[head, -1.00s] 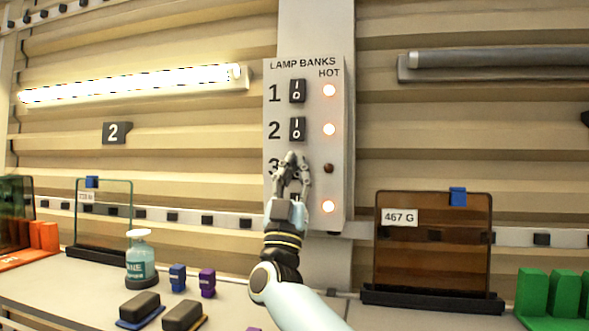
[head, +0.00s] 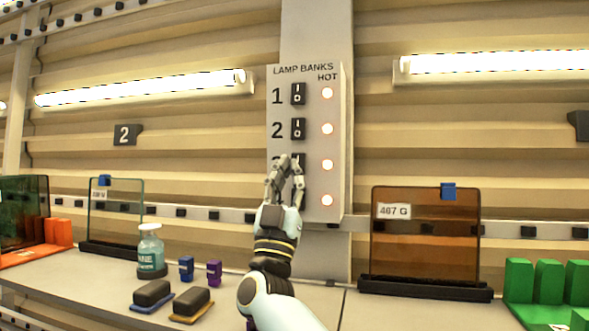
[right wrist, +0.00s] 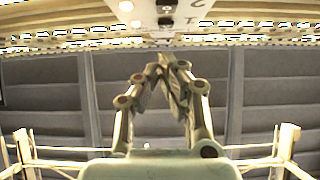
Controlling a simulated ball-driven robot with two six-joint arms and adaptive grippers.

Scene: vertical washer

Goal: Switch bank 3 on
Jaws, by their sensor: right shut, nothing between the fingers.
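The lamp bank panel (head: 333,130) stands on the wall post, with numbered rocker switches and a column of HOT lights. The switch of bank 1 (head: 298,94) and the switch of bank 2 (head: 298,129) show clearly. The bank 3 light (head: 327,164) glows, as do the other lights. My right gripper (head: 290,160) is in front of the bank 3 row and hides most of its switch and number. Its fingers are shut and empty; they also show in the right wrist view (right wrist: 168,62). Whether they touch the switch I cannot tell. My left gripper is not in view.
Lamp tubes glow at left (head: 140,89) and right (head: 490,66). On the bench below are a bottle (head: 150,250), small blue and purple blocks, dark erasers, an amber glass pane (head: 425,240) and a green rack (head: 550,283).

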